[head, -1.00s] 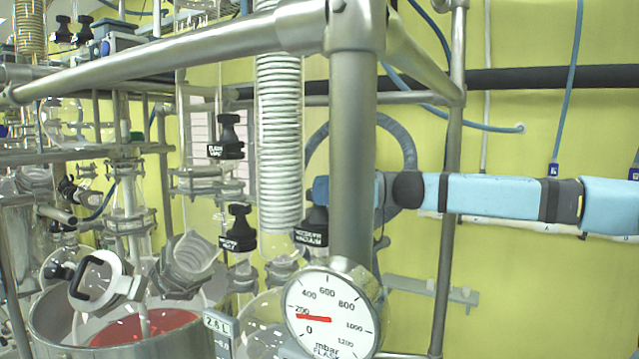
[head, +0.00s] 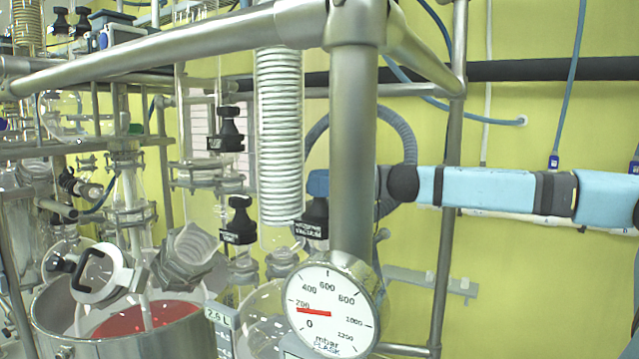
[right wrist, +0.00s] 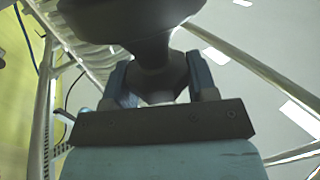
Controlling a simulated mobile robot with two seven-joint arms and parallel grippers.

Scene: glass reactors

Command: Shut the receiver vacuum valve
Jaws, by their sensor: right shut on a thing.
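The receiver vacuum valve (head: 315,214) has a black knob and a black tag reading "RECEIVER VACUUM". It sits right of the white coil column, partly behind the thick steel post. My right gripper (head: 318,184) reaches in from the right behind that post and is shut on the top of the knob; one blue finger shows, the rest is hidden. In the right wrist view the black knob (right wrist: 156,62) is between the two fingers of the gripper (right wrist: 159,82). My left gripper is not in view.
The steel post (head: 353,150) and the top rail (head: 170,58) stand in front of the valve. A round pressure gauge (head: 331,308) is below. Other black-knobbed valves (head: 239,220) and (head: 230,128) are close on the left. A steel pot (head: 170,338) holds red liquid.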

